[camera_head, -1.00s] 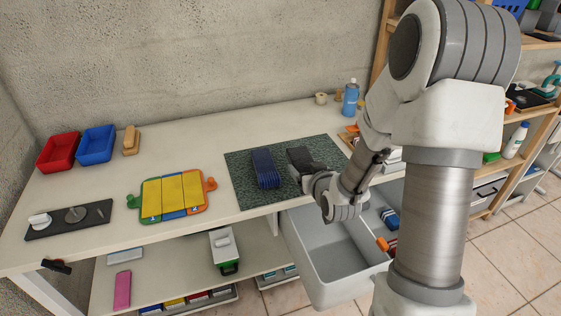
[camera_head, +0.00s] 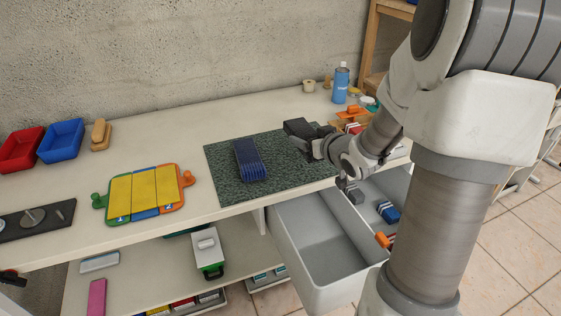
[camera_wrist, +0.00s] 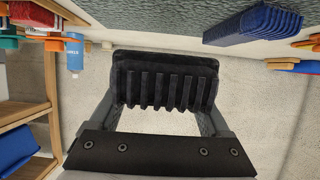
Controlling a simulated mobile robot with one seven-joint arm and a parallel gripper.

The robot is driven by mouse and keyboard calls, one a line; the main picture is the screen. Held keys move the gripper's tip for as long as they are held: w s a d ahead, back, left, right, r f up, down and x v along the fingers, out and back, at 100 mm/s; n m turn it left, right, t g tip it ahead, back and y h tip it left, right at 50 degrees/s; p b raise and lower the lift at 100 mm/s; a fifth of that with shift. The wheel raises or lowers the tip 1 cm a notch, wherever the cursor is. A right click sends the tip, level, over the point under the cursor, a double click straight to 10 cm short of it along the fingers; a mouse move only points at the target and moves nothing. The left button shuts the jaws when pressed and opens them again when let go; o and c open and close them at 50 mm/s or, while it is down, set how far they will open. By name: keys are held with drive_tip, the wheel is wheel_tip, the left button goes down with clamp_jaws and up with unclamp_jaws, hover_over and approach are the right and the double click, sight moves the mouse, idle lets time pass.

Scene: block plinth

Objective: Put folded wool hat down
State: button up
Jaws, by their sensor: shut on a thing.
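A black, ribbed folded wool hat (camera_wrist: 165,82) is between the fingers of my gripper (camera_wrist: 160,112) in the wrist view. In the head view the dark hat (camera_head: 299,127) shows at the tip of my gripper (camera_head: 316,141), over the back right part of a dark green mat (camera_head: 225,187). Whether it touches the mat is hard to tell. A blue ribbed folded item (camera_head: 249,160) lies on the mat to its left, apart from it. That item also shows at the top right of the wrist view (camera_wrist: 252,24).
A blue bottle (camera_head: 340,85) and small items stand behind and right of the mat. A yellow panelled board (camera_head: 145,193) and red (camera_head: 21,150) and blue (camera_head: 61,141) trays are to the left. An open grey drawer (camera_head: 312,240) juts out below the table front.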

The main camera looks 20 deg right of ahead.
drive_tip(key=b, duration=0.2)
hover_over(283, 165)
wheel_tip(283, 165, down, 4)
drive_tip(key=shift+f, duration=0.1)
drive_tip(key=shift+f+b, duration=0.65)
drive_tip(key=shift+f, duration=1.3)
drive_tip(key=shift+f, duration=0.15)
drive_tip(key=shift+f+b, duration=0.15)
drive_tip(key=shift+b, duration=0.15)
drive_tip(key=o, duration=1.3)
drive_tip(key=shift+c, duration=0.2)
